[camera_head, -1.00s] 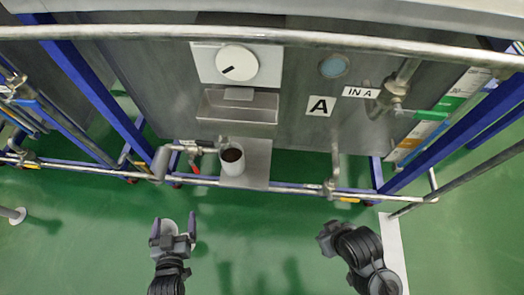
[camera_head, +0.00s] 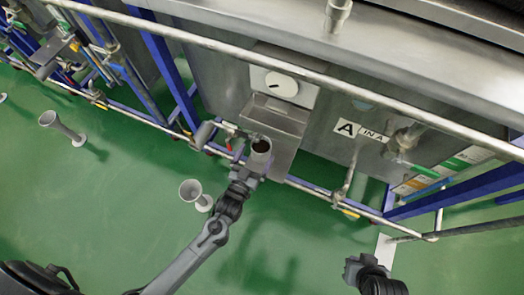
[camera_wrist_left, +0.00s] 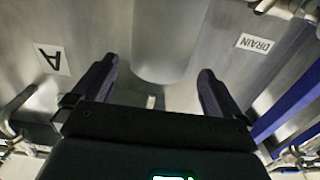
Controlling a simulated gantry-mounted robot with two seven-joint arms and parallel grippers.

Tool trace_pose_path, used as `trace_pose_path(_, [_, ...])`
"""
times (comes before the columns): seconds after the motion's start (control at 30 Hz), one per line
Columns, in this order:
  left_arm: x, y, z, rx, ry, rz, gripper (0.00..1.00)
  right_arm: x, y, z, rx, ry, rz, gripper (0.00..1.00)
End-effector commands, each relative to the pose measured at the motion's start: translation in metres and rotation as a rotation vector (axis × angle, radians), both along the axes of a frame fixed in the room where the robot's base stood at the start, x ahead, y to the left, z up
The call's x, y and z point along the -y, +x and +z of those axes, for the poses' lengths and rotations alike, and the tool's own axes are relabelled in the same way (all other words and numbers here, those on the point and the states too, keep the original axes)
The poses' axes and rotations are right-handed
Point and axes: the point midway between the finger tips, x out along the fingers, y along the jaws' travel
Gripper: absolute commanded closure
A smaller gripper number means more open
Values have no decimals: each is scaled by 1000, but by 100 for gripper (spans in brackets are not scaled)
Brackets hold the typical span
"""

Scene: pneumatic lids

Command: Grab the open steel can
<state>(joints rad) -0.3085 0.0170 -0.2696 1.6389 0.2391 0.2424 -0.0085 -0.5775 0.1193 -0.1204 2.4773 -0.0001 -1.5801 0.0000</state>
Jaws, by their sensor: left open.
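The open steel can (camera_head: 260,157) stands upright on a small metal shelf on the front of the machine, its dark opening facing up. My left gripper (camera_head: 250,170) is at the can's near side in the head view, with its fingers partly hidden. In the left wrist view the left gripper (camera_wrist_left: 160,88) is open, and a rounded steel shape, apparently the can (camera_wrist_left: 160,45), lies between and beyond its fingers. I cannot tell whether the fingers touch it. My right gripper (camera_head: 365,268) hangs at the bottom right, away from the can; its jaws are not clear.
A metal rail (camera_head: 310,188) and a valve with a red handle (camera_head: 229,146) run close beside the can. A metal chute (camera_head: 283,110) is behind it. Two grey flared posts, one at the left (camera_head: 62,126) and one nearer (camera_head: 192,192), stand on the open green floor.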

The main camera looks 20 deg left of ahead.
Motion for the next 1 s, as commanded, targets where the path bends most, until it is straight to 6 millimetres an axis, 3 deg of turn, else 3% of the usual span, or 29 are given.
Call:
trace_pose_path(0.33, [1, 24, -3, 3, 0, 0, 0, 0, 0, -14, 2, 0, 0, 100])
trace_pose_path(0.63, [3, 59, -4, 2, 0, 0, 0, 0, -1, -39, -2, 1, 0, 100])
trace_pose_path(1.0, [3, 67, -2, 0, 0, 0, 0, 0, -1, -39, -1, 0, 0, 100])
